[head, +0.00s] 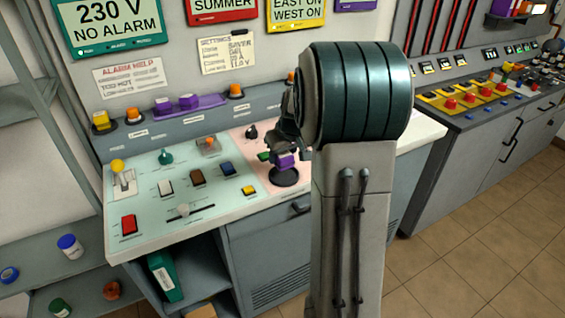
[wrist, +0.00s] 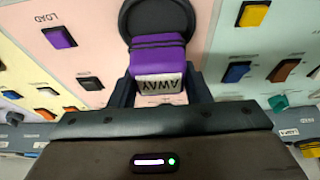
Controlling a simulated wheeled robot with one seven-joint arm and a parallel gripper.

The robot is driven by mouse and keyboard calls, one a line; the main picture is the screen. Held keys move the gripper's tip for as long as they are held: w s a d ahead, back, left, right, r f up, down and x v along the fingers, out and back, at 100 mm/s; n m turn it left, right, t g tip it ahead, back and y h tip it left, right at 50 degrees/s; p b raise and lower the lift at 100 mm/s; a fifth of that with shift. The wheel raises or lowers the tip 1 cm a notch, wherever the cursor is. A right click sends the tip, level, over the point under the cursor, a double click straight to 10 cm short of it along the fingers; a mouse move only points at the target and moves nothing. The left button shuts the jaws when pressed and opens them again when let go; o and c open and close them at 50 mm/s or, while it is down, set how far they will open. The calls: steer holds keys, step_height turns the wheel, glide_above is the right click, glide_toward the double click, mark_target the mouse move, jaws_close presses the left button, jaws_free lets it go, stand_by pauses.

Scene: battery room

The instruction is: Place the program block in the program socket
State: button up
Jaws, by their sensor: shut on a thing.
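The program block is purple with a white label reading AWAY; in the wrist view the block (wrist: 158,55) sits between the two fingers of my gripper (wrist: 160,90), which is shut on it. The black round program socket (wrist: 165,16) shows just beyond the block. In the head view the block (head: 285,161) is over the socket (head: 285,178) on the pink panel section, below my gripper (head: 280,147). The block hides part of the socket, and I cannot tell whether it is seated or just above. My arm hides the panel to the right.
A purple rack (head: 205,106) with more purple blocks stands on the ledge behind the panel. A purple switch (wrist: 60,37) marked LOAD is beside the socket. Several switches, a slider (head: 183,210) and a lever (head: 120,172) fill the pale green section.

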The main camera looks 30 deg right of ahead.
mark_target(283, 164)
steer(key=shift+f, duration=1.85)
steer(key=shift+f, duration=0.1)
steer(key=shift+f, duration=0.15)
steer(key=o, duration=0.7)
